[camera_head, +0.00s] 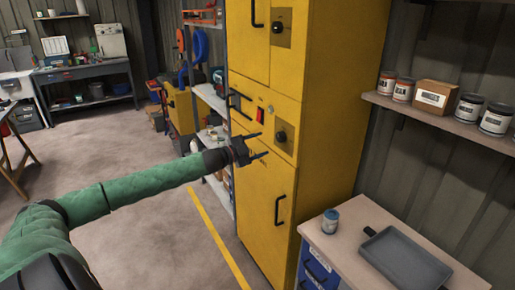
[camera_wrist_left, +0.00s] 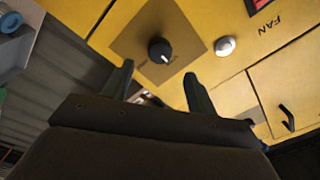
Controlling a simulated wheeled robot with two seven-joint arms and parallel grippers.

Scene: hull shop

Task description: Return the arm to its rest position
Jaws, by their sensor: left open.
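My left arm, in a green sleeve, reaches in from the left in the head view. Its gripper (camera_head: 259,145) is open and empty in front of the tall yellow cabinet (camera_head: 340,90). In the left wrist view the two fingers of the left gripper (camera_wrist_left: 159,70) stand apart with nothing between them. A black knob (camera_wrist_left: 160,50) on a brown plate shows just beyond the fingertips. It also shows in the head view (camera_head: 281,136), a little right of the gripper. I cannot tell how wide the gap to the cabinet is. My right gripper is not in view.
The cabinet has a red switch (camera_head: 260,115) and protruding black handles (camera_head: 280,209). A bench (camera_head: 344,217) with a grey tray (camera_head: 405,262) and a blue-lidded can (camera_head: 330,222) stands at lower right. A wall shelf (camera_head: 440,119) holds several cans. Floor left of the cabinet is open.

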